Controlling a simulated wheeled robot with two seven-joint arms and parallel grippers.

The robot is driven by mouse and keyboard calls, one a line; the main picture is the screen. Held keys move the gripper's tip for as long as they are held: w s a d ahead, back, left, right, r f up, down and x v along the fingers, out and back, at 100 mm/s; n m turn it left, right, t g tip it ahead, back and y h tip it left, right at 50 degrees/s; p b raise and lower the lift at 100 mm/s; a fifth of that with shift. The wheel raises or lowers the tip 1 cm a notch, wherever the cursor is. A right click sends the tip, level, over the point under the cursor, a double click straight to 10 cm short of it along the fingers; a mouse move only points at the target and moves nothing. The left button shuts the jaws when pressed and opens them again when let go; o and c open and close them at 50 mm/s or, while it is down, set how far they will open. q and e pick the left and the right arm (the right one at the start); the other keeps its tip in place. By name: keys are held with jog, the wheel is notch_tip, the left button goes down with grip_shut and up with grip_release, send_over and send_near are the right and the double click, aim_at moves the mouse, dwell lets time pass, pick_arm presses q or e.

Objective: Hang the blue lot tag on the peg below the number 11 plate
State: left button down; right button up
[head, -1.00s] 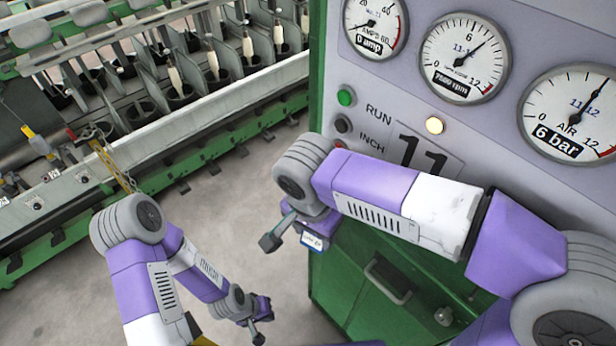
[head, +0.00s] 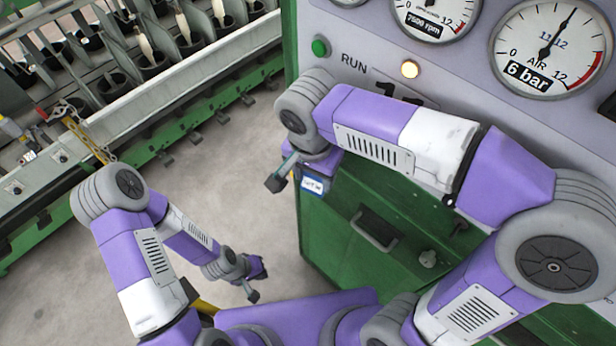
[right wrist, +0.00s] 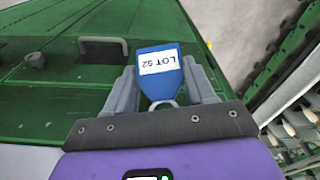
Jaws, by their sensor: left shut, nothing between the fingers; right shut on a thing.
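The blue lot tag (right wrist: 163,88), with a white label reading upside down "LOT 52", is between the fingers of my right gripper (right wrist: 160,92) in the right wrist view. My left gripper (head: 256,281) is shut and empty, low over the floor.
Gauges (head: 548,48) and lamps fill the grey panel above. A spinning frame (head: 130,120) runs along the left. Bare floor (head: 220,180) lies between.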

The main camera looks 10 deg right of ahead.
jog(key=shift+w+d+f+b, duration=0.1)
jog(key=shift+w+d+f, duration=0.15)
jog(key=shift+w+d, duration=0.35)
jog(key=shift+w+d+f+b, duration=0.1)
jog(key=shift+w+d+f, duration=0.1)
jog(key=shift+w+d, duration=0.4)
jog(key=shift+w+d+f+b, duration=0.1)
jog(key=shift+w+d+f, duration=0.2)
jog(key=shift+d, duration=0.5)
jog(key=o, duration=1.1)
jog(key=shift+r, duration=0.1)
notch_tip(320, 180, up, 7)
jog(key=shift+s+a+r+p, duration=0.2)
jog(key=shift+s+a+p, duration=0.1)
jog(key=shift+p, duration=0.15)
